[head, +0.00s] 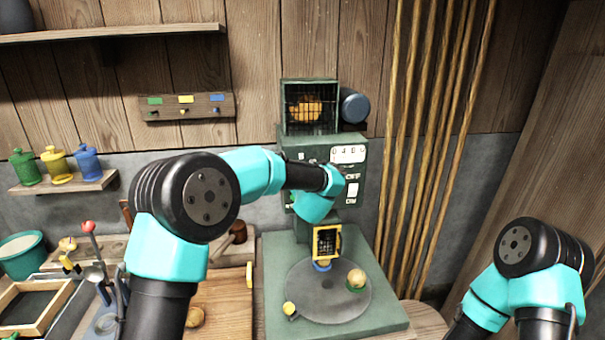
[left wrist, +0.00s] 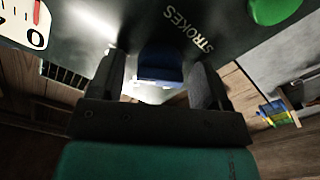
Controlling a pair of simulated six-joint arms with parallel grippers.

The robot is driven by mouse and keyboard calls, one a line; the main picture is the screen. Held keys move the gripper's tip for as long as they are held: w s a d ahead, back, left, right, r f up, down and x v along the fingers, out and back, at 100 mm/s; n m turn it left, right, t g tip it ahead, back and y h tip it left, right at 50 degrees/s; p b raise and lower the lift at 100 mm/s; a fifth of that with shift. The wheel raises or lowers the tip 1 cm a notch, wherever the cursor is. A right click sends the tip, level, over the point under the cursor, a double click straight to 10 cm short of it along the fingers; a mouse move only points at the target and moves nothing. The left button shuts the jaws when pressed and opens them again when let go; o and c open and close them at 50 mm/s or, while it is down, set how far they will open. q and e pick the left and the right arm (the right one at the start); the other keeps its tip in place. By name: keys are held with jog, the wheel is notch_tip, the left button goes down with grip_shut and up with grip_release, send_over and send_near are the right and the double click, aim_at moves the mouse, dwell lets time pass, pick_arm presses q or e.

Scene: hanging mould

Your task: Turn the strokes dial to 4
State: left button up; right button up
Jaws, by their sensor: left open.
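The green machine (head: 357,207) stands at the back centre with a control panel on its front. In the left wrist view a blue dial (left wrist: 160,65) sits beside the printed word STROKES. My left gripper (left wrist: 158,78) is open, with one dark finger on each side of the dial. I cannot tell whether the fingers touch it. In the head view my left gripper (head: 333,180) is at the panel, and my arm hides the dial and its scale. The dial's setting cannot be read. My right arm is at the lower right, its gripper out of view.
A white number strip (head: 348,154) is high on the panel. A green button (left wrist: 274,8) is near the dial. Below are a small yellow-framed part (head: 327,242) and a round plate (head: 325,300) bearing small items. Wooden poles (head: 432,130) stand to the right.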

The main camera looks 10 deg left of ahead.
pick_arm(q)
jog(key=shift+c, duration=0.5)
jog(key=c, duration=0.8)
